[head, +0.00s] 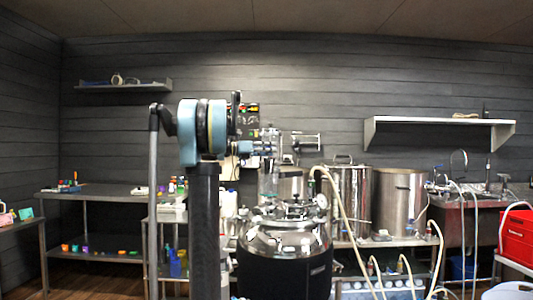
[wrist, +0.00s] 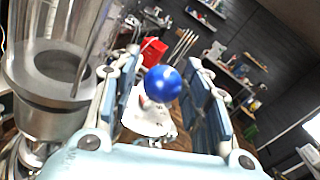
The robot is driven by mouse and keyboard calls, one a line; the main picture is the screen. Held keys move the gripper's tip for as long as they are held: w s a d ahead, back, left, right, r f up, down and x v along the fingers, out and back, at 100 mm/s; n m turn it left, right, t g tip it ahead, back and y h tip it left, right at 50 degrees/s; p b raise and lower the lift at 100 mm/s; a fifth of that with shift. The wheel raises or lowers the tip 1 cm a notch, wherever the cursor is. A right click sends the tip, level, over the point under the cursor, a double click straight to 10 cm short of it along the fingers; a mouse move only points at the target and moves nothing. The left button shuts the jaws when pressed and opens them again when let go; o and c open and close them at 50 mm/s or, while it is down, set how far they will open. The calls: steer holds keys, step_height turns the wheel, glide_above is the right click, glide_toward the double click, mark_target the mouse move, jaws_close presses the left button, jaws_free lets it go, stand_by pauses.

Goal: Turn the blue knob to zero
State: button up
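The blue knob (wrist: 162,83) is a round glossy ball in the wrist view. My gripper (wrist: 163,72) is open, with one finger pad on the left of the knob and one on the right. A narrow gap shows between the knob and each pad. What the knob is mounted on is mostly hidden behind it, and I see no scale or zero mark.
A clear cylinder on a metal base (wrist: 45,95) stands close to my left finger in the wrist view. Large steel pots (head: 400,203) and hoses stand right of the vessel in the head view. A red crate (head: 517,235) is at far right.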

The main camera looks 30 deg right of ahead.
steer(key=c, duration=0.6)
steer(key=shift+c, duration=0.2)
steer(key=shift+n+t, duration=0.3)
steer(key=shift+t, duration=0.3)
steer(key=n+t, duration=0.1)
steer(key=t, duration=0.1)
steer(key=n+t, duration=0.1)
steer(key=t, duration=0.1)
steer(key=shift+s+a+n, duration=0.1)
steer(key=shift+s+n, duration=0.05)
steer(key=shift+n, duration=0.25)
steer(key=n+t, duration=0.2)
steer(key=t, duration=0.1)
steer(key=n+t+y, duration=0.1)
steer(key=n+t, duration=0.1)
steer(key=t, duration=0.1)
steer(key=n+t+y, duration=0.5)
steer(key=t, duration=0.1)
steer(key=shift+t, duration=0.4)
steer(key=shift+n+t+y, duration=0.85)
steer(key=shift+n+y, duration=0.35)
steer(key=shift+y, duration=0.45)
steer(key=shift+n+t+y, duration=0.85)
steer(key=shift+n+y, duration=0.35)
steer(key=shift+y, duration=0.75)
